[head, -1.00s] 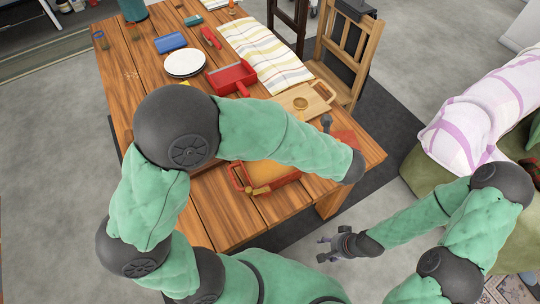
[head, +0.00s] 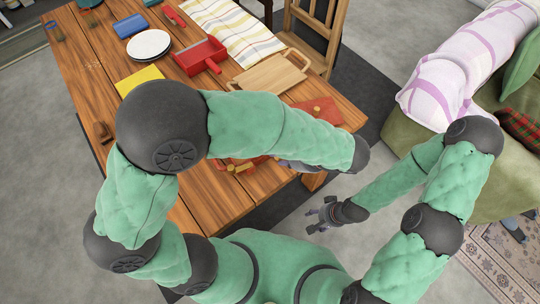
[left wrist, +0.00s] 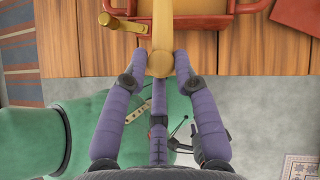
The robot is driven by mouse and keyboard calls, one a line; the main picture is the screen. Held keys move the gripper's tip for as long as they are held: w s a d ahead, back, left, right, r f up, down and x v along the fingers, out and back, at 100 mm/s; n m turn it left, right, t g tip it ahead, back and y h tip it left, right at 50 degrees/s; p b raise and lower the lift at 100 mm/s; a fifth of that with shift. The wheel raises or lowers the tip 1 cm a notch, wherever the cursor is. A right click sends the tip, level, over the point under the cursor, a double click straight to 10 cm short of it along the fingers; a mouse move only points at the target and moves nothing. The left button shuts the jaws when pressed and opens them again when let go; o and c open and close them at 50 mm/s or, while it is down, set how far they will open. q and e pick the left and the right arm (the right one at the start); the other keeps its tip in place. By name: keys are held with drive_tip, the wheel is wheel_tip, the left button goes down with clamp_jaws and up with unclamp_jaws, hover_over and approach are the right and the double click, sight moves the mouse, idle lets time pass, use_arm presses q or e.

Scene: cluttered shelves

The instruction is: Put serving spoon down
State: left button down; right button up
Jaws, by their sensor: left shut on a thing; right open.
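The serving spoon (left wrist: 160,30) is light wood. In the left wrist view one end is between the purple fingertips of my left gripper (left wrist: 160,60), which is shut on it. The rest runs away over the table edge and above a red tray (left wrist: 205,20) with a handle. I cannot tell whether the spoon touches the tray. In the head view my left forearm hides most of this gripper, the spoon and the tray. My right gripper (head: 321,213) is open and empty, beyond the table's near right edge.
Another wooden-handled tool (left wrist: 127,20) lies at the tray. The table (head: 225,200) also holds a cutting board (head: 270,73), a red dustpan (head: 200,55), white plates (head: 148,44), a yellow sheet (head: 139,80) and a striped cloth (head: 235,30). Bare wood shows at the near left.

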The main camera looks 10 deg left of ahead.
use_arm(q)
drive_tip(key=w+a+f+b, duration=0.3)
drive_tip(key=a+f+b, duration=0.1)
drive_tip(key=f, duration=0.5)
drive_tip(key=shift+w+b, duration=0.4)
drive_tip(key=shift+b, duration=0.05)
drive_tip(key=shift+f, duration=0.1)
drive_tip(key=shift+f, duration=0.35)
drive_tip(key=c, duration=1)
unclamp_jaws()
drive_tip(key=shift+r, duration=0.1)
